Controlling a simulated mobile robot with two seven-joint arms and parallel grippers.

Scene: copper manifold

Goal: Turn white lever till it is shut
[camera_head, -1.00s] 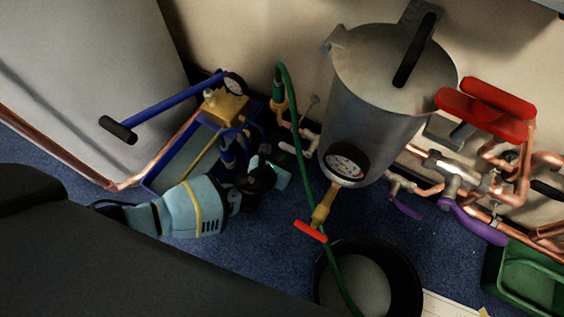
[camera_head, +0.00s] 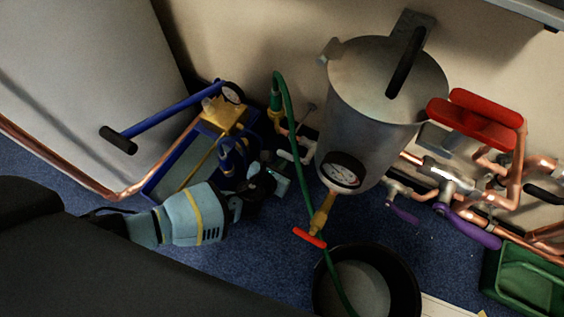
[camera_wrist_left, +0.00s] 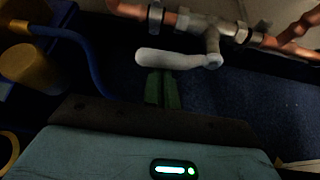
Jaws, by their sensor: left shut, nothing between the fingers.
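The white lever (camera_head: 285,155) sits on a valve on the copper pipe, low behind the green hose. In the left wrist view the white lever (camera_wrist_left: 178,60) lies roughly level, pointing left from its valve stem, nearly along the copper pipe (camera_wrist_left: 270,41). My left gripper (camera_head: 281,176) reaches in from the left, close to the lever on its near side. Its green fingers (camera_wrist_left: 162,84) are shut and empty, with their tips just below the lever's middle in the wrist view. I cannot tell whether they touch it. My right gripper is not in view.
A blue hand pump with a yellow block (camera_head: 226,113) stands left of the lever. The green hose (camera_head: 293,115) and grey pressure vessel (camera_head: 372,110) are at the right. A black bucket (camera_head: 409,285) stands in front. Purple levers (camera_head: 470,228) are farther right on the pipes.

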